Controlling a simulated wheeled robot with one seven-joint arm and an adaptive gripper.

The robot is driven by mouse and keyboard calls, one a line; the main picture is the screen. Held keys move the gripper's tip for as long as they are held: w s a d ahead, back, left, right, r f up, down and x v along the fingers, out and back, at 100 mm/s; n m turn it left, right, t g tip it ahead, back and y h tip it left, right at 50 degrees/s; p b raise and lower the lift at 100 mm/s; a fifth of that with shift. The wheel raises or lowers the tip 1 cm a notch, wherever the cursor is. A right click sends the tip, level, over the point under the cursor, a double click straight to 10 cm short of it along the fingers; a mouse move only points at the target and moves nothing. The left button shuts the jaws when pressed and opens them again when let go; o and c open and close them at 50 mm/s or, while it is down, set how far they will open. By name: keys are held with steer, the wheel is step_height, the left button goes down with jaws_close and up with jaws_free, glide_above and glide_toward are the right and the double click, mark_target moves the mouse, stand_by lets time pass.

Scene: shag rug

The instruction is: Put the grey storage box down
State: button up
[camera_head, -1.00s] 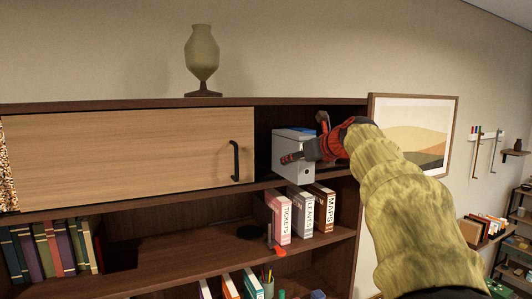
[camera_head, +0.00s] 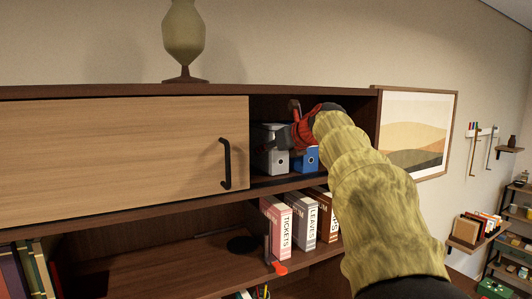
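The grey storage box (camera_head: 273,163) is upright inside the open right compartment of the cabinet (camera_head: 120,91), just right of the wooden sliding door (camera_head: 110,150). My gripper (camera_head: 280,128) reaches in from the right. One dark finger crosses the box's front and the other shows above its upper right, so the gripper appears shut on the box. The far finger's contact is hidden. The box's base is close to the compartment floor, but I cannot tell whether it touches.
A blue box (camera_head: 307,160) stands just right of the grey box, partly behind my gripper. The door handle (camera_head: 226,163) is close on the left. A vase (camera_head: 184,40) stands on top of the cabinet.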

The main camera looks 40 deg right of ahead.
steer(key=shift+w+a+f, duration=0.1)
steer(key=shift+w+f, duration=0.15)
steer(key=shift+f, duration=0.05)
steer(key=v, duration=0.3)
steer(key=shift+d+f, duration=0.1)
steer(key=shift+d, duration=0.3)
steer(key=shift+w+a+f, duration=0.2)
steer(key=shift+w+a, duration=0.1)
steer(key=shift+w, duration=0.2)
steer(key=o, duration=1.2)
steer(key=shift+w+f, duration=0.15)
steer(key=shift+w, duration=0.1)
steer(key=shift+c, duration=0.2)
steer(key=shift+o, duration=1.2)
steer(key=shift+s+d, duration=0.15)
steer(key=shift+s, duration=0.35)
steer(key=shift+o, duration=0.7)
steer(key=shift+w, duration=0.3)
steer(key=shift+s+r, duration=0.3)
steer(key=shift+s, duration=0.15)
steer(key=b+v, duration=0.2)
steer(key=v, duration=0.9)
steer(key=shift+s+a, duration=0.2)
